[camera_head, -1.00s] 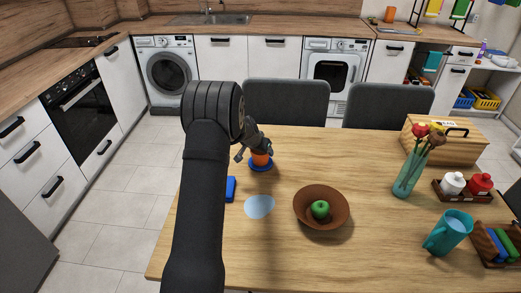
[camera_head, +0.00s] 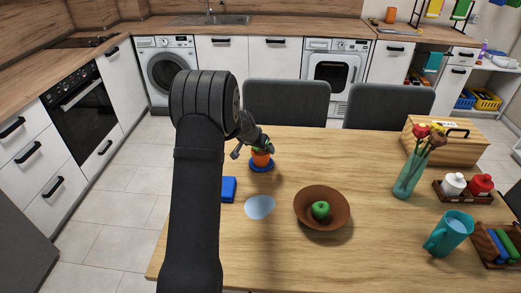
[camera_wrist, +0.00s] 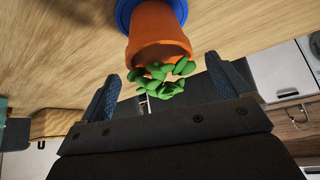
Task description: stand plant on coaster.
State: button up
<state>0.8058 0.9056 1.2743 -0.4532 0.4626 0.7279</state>
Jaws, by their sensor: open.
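The plant is a small green succulent in an orange pot (camera_head: 261,160), upright on the round blue coaster (camera_head: 260,168) near the far edge of the table. In the wrist view the pot (camera_wrist: 157,30) has its base against the coaster (camera_wrist: 124,14), with green leaves (camera_wrist: 163,82) at its rim. My gripper (camera_head: 252,150) is just above and to the left of the pot. In the wrist view my gripper (camera_wrist: 163,70) is open, its fingers apart on either side of the leaves and clear of the pot walls.
A blue block (camera_head: 228,189) and a pale blue disc (camera_head: 259,207) lie nearer on the wooden table (camera_head: 330,260). A brown bowl (camera_head: 335,218) with a green apple (camera_head: 320,209) is right of them. A teal flower vase (camera_head: 408,178) stands further right.

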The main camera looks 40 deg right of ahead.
jog(key=v, duration=0.7)
jog(key=shift+a+r, duration=0.2)
jog(key=shift+r, duration=0.1)
jog(key=shift+s, duration=0.1)
jog(key=x, duration=1.2)
jog(key=shift+f, duration=0.1)
jog(key=shift+r, duration=1.3)
jog(key=shift+f, duration=0.1)
